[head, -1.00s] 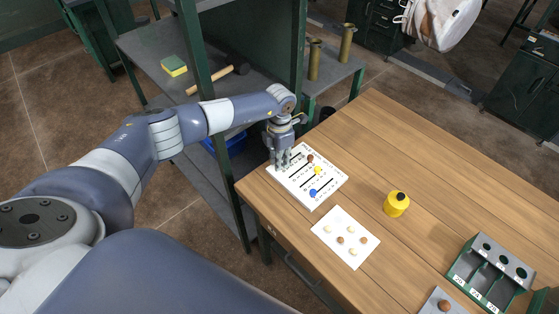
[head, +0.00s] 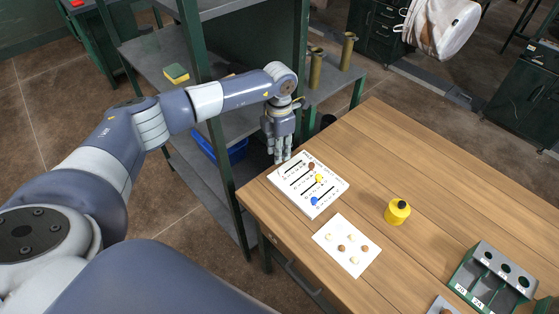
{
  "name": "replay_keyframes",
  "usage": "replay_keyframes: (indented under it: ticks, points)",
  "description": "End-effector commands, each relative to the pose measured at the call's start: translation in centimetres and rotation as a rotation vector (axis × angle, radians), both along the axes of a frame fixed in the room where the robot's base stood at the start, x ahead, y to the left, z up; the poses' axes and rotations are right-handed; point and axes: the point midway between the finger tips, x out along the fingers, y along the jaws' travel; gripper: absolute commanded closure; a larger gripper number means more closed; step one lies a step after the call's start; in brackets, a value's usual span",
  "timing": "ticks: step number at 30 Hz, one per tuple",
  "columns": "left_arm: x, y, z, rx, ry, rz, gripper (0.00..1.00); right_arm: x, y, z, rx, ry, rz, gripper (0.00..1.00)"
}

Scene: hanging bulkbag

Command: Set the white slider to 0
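The white slider board (head: 289,189) lies flat near the table's far left corner. It has black slots, printed marks and small knobs: a brown one (head: 311,166), a yellow one (head: 319,177) and a blue one (head: 314,200). I cannot make out the white slider against the white board, and the printed numbers are too small to read. My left gripper (head: 280,158) points down at the board's far left edge, seemingly above it, with nothing visible held. Whether its fingers are open or shut is unclear. My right gripper is not in view.
On the wooden table (head: 440,190) are a white sheet with several small round pieces (head: 330,247), a yellow container with a black top (head: 397,212) and a green holder (head: 490,279). A green-framed shelf (head: 190,90) stands close behind my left arm.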

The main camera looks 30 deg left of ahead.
Motion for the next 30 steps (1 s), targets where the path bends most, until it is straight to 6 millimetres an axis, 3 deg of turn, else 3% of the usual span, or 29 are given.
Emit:
replay_keyframes:
  ticks: [3,7,24,28,30]
  points:
    - [0.0,0.0,1.9,-0.001,-0.001,-0.001,0.74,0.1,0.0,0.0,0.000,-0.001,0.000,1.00]
    - [0.0,0.1,3.0,0.000,0.000,-0.001,0.74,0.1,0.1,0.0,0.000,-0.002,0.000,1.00]
    - [-0.1,0.0,3.3,-0.002,0.001,-0.001,0.74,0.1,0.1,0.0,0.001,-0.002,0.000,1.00]
    - [-0.2,-2.3,2.6,-0.065,-0.010,-0.019,0.74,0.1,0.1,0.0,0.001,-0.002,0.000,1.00]
    - [-0.4,-5.5,1.9,-0.156,-0.029,-0.038,0.74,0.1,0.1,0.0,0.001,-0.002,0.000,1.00]
